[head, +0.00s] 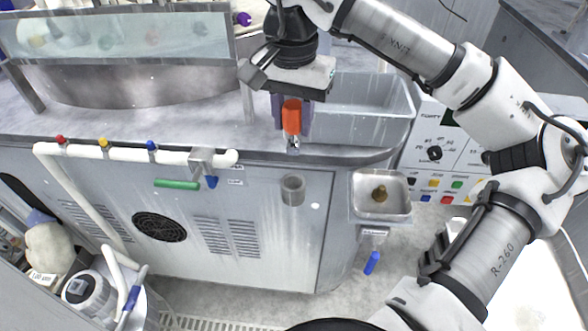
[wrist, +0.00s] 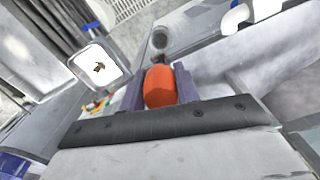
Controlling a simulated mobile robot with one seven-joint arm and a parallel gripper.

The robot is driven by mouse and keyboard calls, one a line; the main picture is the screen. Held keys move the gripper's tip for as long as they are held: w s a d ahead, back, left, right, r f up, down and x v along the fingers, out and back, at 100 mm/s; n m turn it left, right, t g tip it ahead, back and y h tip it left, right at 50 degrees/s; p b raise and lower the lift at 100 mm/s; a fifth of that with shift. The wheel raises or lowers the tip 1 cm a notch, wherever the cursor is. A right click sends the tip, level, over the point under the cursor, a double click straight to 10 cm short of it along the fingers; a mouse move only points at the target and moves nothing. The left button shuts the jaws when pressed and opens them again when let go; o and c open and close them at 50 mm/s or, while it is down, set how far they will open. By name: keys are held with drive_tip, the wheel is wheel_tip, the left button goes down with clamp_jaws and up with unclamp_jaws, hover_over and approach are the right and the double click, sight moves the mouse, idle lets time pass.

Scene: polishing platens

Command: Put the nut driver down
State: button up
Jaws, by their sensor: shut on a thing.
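The nut driver (head: 291,116) has an orange handle and a short metal tip pointing down. My gripper (head: 291,122) is shut on its handle and holds it just in front of the bench's front edge. In the wrist view the orange handle (wrist: 160,88) sits between the two purple-grey fingers. A grey cylindrical cup (head: 292,190) is fixed on the cabinet front, below the driver's tip and apart from it. In the wrist view a round grey shape lies beyond the handle; the handle partly hides that area.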

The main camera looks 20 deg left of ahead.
wheel_tip(320, 180, down, 13)
drive_tip(key=shift+r+p, duration=0.1)
drive_tip(key=shift+p, duration=0.8)
drive_tip(key=shift+f, duration=0.2)
drive_tip(key=o, duration=1.1)
drive_tip(key=shift+r, duration=0.15)
drive_tip(key=shift+w+r, duration=0.1)
drive_tip(key=shift+r, duration=0.1)
wheel_tip(320, 180, up, 12)
drive_tip(key=shift+f+b, duration=0.2)
drive_tip(key=shift+b, duration=0.7)
